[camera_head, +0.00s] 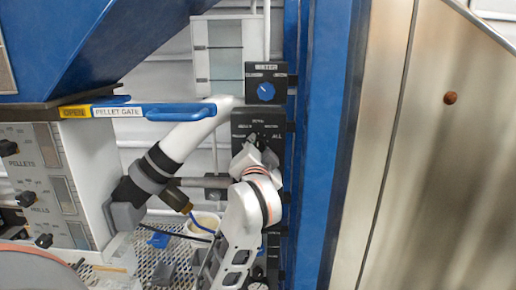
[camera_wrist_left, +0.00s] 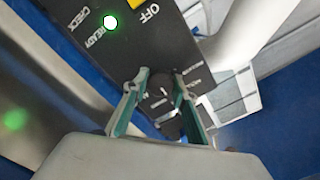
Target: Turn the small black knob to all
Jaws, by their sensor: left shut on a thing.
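The small black knob (camera_wrist_left: 165,108) sits on a black panel with white lettering, between the fingers of my left gripper (camera_wrist_left: 160,85) in the left wrist view. That gripper is shut on the knob. A small pale mark shows on the knob, but I cannot tell which label it faces. In the head view my left gripper (camera_head: 256,158) is in front of the black selector panel (camera_head: 243,119) and hides the knob. The word ALL is readable on the panel's right side, and the other labels are too small to read surely. My right gripper is not in view.
A blue pellet gate handle (camera_head: 180,112) and a thick white pipe (camera_head: 190,133) are to the left. A blue post (camera_head: 315,150) stands close on the right.

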